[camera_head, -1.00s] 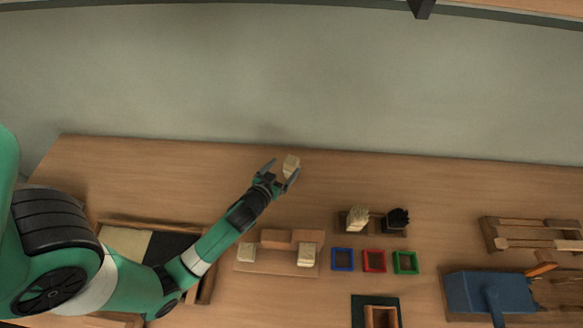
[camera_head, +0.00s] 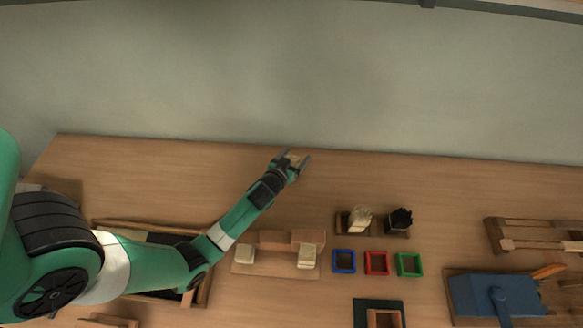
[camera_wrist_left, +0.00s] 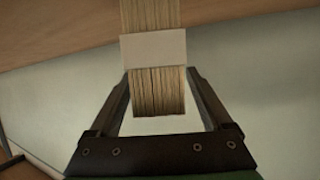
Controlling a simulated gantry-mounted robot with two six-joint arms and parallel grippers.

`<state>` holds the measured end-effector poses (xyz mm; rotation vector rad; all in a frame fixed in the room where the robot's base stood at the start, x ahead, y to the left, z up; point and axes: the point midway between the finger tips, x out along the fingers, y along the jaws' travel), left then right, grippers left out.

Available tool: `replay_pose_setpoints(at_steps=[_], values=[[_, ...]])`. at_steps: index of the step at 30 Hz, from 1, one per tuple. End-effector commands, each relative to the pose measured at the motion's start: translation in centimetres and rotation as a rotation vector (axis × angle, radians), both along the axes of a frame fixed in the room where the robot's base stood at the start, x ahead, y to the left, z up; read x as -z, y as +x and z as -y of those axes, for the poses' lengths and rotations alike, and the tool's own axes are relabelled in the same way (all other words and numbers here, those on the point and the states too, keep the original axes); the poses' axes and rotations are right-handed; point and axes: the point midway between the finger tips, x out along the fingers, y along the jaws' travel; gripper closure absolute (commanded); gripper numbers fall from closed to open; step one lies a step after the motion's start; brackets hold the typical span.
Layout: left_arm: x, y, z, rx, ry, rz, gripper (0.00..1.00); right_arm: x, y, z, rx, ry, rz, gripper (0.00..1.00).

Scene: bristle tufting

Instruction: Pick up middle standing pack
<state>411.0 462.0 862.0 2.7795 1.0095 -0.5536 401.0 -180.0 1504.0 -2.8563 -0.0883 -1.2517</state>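A tan bristle pack with a pale band stands between the fingers of my left gripper (camera_head: 294,157) near the back edge of the table. In the left wrist view this pack (camera_wrist_left: 154,50) is upright in the picture, with its near end between the fingertips. In the head view the hand hides most of the pack. Two similar packs (camera_head: 245,254) and (camera_head: 307,258) stand at the wooden holder (camera_head: 275,270). My right gripper is not in view.
Blue (camera_head: 344,261), red (camera_head: 376,263) and green (camera_head: 408,264) square frames lie right of the holder. Behind them a small stand holds a pale tuft (camera_head: 360,219) and a black tuft (camera_head: 399,219). A blue machine (camera_head: 500,296) is at right.

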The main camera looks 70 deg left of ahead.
Motion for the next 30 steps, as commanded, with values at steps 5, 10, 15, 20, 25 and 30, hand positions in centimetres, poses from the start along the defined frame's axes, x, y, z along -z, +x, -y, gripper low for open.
replay_pose_setpoints(at_steps=[5,10,15,20,25,30], values=[[0.0,0.0,0.0,0.0,0.0,0.0,0.52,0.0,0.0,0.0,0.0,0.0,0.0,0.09],[0.0,0.0,0.0,0.0,0.0,0.0,0.83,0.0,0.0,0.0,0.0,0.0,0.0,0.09],[0.0,0.0,0.0,0.0,0.001,0.001,1.0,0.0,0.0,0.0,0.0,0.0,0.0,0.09],[-0.1,0.0,0.0,0.0,0.001,0.001,1.0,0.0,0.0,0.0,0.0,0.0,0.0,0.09],[-1.2,0.0,0.0,0.001,0.001,0.003,1.0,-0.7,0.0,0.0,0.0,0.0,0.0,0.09],[-4.2,-0.2,0.3,0.001,0.001,0.003,1.0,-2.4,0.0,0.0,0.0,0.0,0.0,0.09]])
